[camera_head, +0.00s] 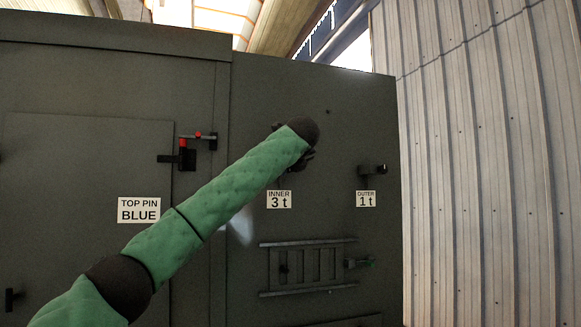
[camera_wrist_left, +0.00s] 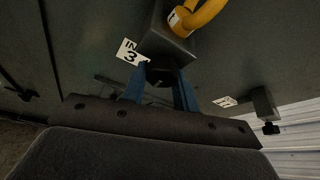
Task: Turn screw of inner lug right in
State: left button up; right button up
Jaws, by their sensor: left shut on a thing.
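The inner lug right is a dark block (camera_wrist_left: 160,40) above the "INNER 3 t" label (camera_head: 279,199); my left arm mostly hides it in the head view. The label also shows in part in the left wrist view (camera_wrist_left: 129,52). My left gripper (camera_wrist_left: 160,76) has its two blue fingers on either side of a dark round screw head (camera_wrist_left: 157,77) at the block's end, and is shut on it. In the head view this gripper (camera_head: 300,157) is mostly behind my dark wrist. How far the screw is turned in cannot be told. My right gripper is not in view.
A yellow curved piece (camera_wrist_left: 202,14) is at the lug block. The outer lug (camera_head: 371,170) with its screw stands to the right, above the "OUTER 1 t" label (camera_head: 366,199). A ladder-like rack (camera_head: 310,241) is below. A red-handled latch (camera_head: 187,153) is at left.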

pick_arm(q)
jog(key=shift+f+m, duration=0.2)
jog(key=shift+m, duration=0.1)
dwell(0.4)
jog(key=o, duration=1)
jog(key=shift+r, duration=0.15)
jog(key=shift+c, duration=0.2)
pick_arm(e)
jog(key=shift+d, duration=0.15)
pick_arm(q)
jog(key=b+v, duration=0.4)
jog(key=v, duration=0.3)
jog(key=shift+s+d+b, duration=0.2)
jog(key=shift+s+b, duration=0.1)
jog(key=shift+s, duration=0.05)
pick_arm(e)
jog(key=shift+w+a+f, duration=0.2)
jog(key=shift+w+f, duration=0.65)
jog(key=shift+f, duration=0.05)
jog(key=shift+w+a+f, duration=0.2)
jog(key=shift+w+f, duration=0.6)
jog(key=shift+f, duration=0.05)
